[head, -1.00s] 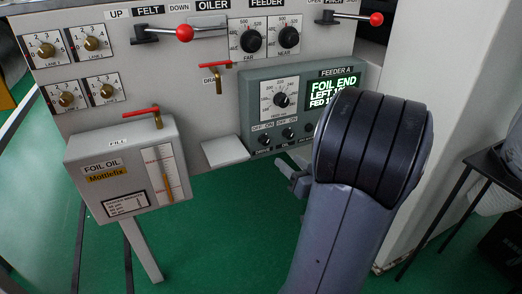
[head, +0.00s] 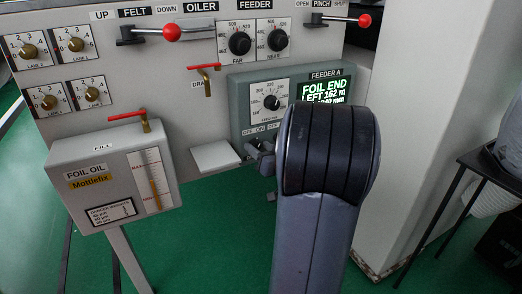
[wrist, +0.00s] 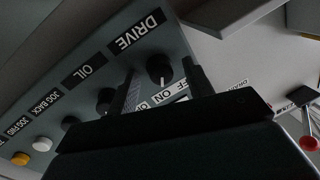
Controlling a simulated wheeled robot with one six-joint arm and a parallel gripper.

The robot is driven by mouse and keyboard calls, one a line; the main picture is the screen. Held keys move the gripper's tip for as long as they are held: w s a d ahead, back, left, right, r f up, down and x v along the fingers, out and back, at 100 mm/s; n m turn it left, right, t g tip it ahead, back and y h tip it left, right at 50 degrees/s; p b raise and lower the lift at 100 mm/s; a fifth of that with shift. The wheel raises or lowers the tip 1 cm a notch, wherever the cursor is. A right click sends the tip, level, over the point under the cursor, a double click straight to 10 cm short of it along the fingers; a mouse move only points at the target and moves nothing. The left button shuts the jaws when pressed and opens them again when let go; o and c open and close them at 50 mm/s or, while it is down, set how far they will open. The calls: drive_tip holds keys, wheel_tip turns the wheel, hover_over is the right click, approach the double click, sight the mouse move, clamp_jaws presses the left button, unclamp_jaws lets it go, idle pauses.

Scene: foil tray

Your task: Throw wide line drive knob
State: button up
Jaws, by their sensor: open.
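The drive knob (wrist: 159,66) is black and round, beside a DRIVE label (wrist: 136,32) in the wrist view. A white OFF/ON strip (wrist: 166,95) lies by it, partly covered by a finger. My gripper (wrist: 160,75) is open, its two fingers on either side of the knob in that view; I cannot tell whether they touch it. Which way the knob points is unclear.
An OIL label (wrist: 85,69), more dark knobs and yellow and white buttons (wrist: 20,158) line the panel. A red-handled drain tap (head: 206,75), a pale ledge (head: 215,156) and the foil oil box (head: 112,175) are to the left. A pale column (head: 425,130) stands right.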

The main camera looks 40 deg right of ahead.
drive_tip(key=c, duration=1)
drive_tip(key=shift+n, duration=0.3)
drive_tip(key=n, duration=0.4)
drive_tip(key=shift+a+r+n+g, duration=0.1)
drive_tip(key=shift+n+g, duration=0.2)
drive_tip(key=shift+g, duration=0.1)
drive_tip(key=n, duration=0.3)
drive_tip(key=n+b, duration=0.1)
drive_tip(key=n, duration=0.1)
drive_tip(key=shift+a+n+g+h, duration=0.1)
drive_tip(key=shift+n+g+h, duration=0.3)
drive_tip(key=shift+o, duration=0.2)
drive_tip(key=shift+c, duration=0.2)
drive_tip(key=o, duration=1)
